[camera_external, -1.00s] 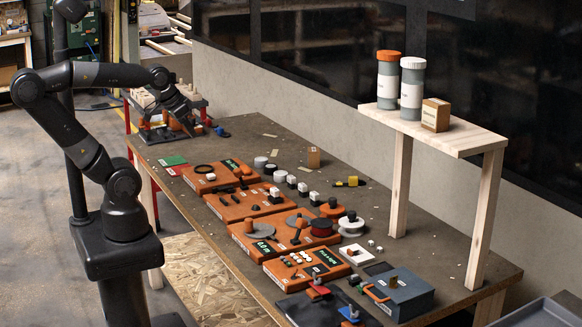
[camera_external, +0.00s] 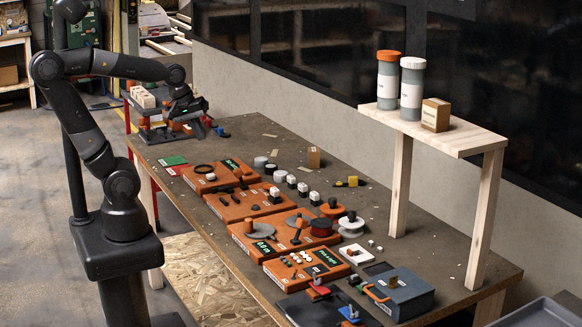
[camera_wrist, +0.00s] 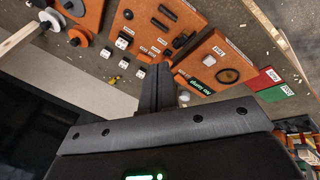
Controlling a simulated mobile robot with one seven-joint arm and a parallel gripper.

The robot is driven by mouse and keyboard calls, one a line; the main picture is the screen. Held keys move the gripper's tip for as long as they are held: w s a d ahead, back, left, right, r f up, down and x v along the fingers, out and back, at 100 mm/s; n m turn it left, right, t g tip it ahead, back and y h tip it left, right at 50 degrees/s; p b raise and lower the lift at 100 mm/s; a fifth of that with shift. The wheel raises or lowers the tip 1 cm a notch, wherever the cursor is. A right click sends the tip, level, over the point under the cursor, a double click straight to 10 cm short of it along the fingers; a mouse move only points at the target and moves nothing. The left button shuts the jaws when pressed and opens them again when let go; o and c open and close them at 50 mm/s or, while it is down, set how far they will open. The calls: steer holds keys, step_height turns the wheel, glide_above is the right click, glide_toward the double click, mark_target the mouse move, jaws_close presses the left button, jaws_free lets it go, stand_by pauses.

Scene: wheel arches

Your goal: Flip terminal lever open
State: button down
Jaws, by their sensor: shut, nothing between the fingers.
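My gripper (camera_external: 201,127) hangs over the far left end of the workbench, beside the rack there. In the wrist view its dark fingers (camera_wrist: 158,72) are together with nothing between them. A black board at the near end of the bench carries a red lever-like piece (camera_external: 318,290) and a blue one (camera_external: 349,313). I cannot tell for sure which piece is the terminal lever. Both are far from my gripper, and I cannot make them out in the wrist view.
Orange panels (camera_external: 240,204) with knobs, dials and switches line the bench (camera_external: 400,262). A grey-blue box (camera_external: 405,296) stands near the front. A wooden shelf (camera_external: 455,138) with two canisters and a small box rises at the right. A rack (camera_external: 150,112) stands at the far end.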

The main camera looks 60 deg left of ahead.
steer(key=w+a+f+n+g, duration=0.2)
steer(key=w+a+f+n, duration=0.1)
steer(key=n, duration=1)
steer(key=w+a+f+n+g, duration=0.1)
steer(key=w+a+f+n, duration=0.2)
steer(key=n, duration=1)
step_height(320, 180, down, 3)
steer(key=shift+w+g+y, duration=0.4)
steer(key=shift+w, duration=0.7)
steer(key=shift+f, duration=0.25)
steer(key=shift+f, duration=0.7)
steer(key=shift+f, duration=0.25)
